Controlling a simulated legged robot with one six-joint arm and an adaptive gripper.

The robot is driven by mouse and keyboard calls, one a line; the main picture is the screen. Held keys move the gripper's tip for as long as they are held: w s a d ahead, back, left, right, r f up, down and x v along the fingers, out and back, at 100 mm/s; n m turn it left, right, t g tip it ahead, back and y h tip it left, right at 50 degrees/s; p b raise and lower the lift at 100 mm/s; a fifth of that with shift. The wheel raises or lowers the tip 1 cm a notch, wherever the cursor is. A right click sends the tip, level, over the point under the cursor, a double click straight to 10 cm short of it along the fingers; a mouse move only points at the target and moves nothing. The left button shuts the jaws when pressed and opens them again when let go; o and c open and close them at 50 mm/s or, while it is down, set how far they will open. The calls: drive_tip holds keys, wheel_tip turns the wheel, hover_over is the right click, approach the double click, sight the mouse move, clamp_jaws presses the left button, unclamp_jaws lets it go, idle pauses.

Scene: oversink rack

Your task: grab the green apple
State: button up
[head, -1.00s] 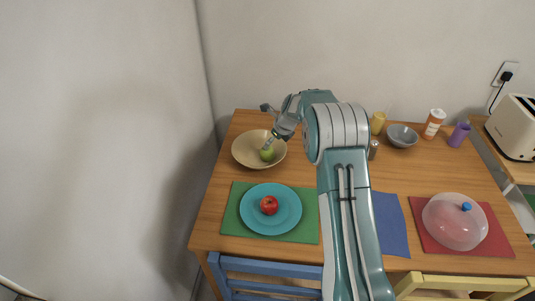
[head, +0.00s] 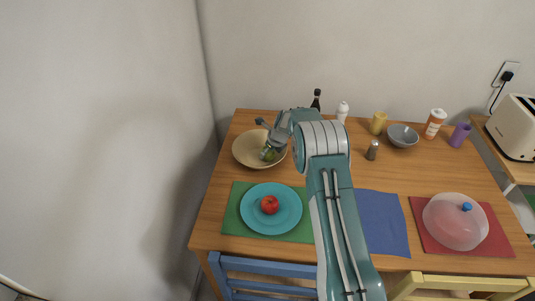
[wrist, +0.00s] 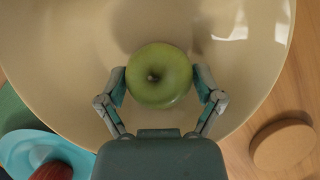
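The green apple (wrist: 160,75) lies inside the beige bowl (wrist: 65,60). In the wrist view my gripper (wrist: 160,80) has its two fingers spread wide, one on each side of the apple. The fingertips are very close to the apple's sides; I cannot tell whether they touch it. In the head view my gripper (head: 270,147) reaches down into the bowl (head: 246,160) at the apple (head: 267,154), and partly hides it.
A red apple (head: 269,204) sits on a teal plate (head: 256,220) in front of the bowl. A cork disc (wrist: 283,144) lies beside the bowl.

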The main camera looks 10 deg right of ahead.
drive_tip(key=c, duration=0.3)
drive_tip(key=shift+r, duration=0.65)
drive_tip(key=s+r, duration=0.8)
drive_tip(key=s, duration=0.1)
drive_tip(key=s+r, duration=0.3)
drive_tip(key=s, duration=0.2)
drive_tip(key=shift+r, duration=0.4)
